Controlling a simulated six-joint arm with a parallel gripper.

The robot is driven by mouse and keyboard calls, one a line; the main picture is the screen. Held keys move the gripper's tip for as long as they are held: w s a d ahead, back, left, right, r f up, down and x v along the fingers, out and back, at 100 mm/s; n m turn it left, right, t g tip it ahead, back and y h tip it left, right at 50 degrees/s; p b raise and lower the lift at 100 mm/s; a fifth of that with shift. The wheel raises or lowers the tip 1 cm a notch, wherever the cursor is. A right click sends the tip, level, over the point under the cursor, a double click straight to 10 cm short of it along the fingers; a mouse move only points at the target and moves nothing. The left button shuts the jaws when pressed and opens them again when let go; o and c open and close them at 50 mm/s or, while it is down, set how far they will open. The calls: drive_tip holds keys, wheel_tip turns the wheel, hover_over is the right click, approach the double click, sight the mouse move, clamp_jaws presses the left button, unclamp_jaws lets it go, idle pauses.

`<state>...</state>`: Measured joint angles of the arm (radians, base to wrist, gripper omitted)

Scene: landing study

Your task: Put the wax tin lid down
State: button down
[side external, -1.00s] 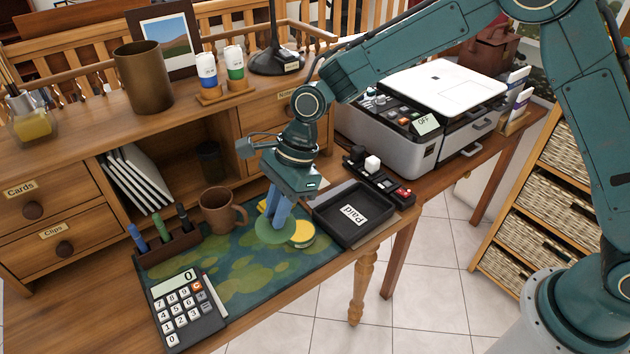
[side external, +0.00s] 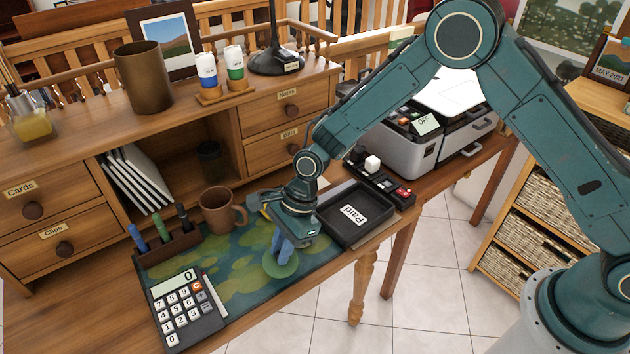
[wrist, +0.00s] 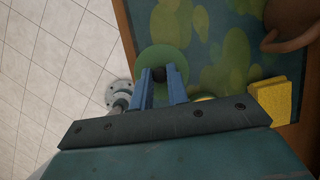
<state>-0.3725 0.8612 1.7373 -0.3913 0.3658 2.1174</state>
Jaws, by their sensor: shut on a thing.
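The wax tin lid is a flat green disc (side external: 278,268) with a dark knob, over the front part of the patterned mat (side external: 235,290). My gripper (side external: 284,252) points down with its blue fingers shut on the lid's knob. In the wrist view the lid (wrist: 178,57) lies beyond my fingertips (wrist: 160,76), its left part overlapping the desk's wooden edge. I cannot tell whether the lid touches the mat or hangs just above it. A yellow bit beside my right finger (wrist: 204,98) may be the tin, mostly hidden.
A black "Paid" tray (side external: 345,238) is right of my gripper. A calculator (side external: 183,310) and a pen holder (side external: 168,248) stand left.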

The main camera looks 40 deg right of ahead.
drive_tip(key=shift+f, duration=1.95)
drive_tip(key=shift+f, duration=0.15)
drive_tip(key=c, duration=1.4)
unclamp_jaws()
drive_tip(key=shift+o, duration=0.2)
drive_tip(key=v, duration=1.2)
drive_tip(key=shift+d+r, duration=0.1)
drive_tip(key=shift+r, duration=0.2)
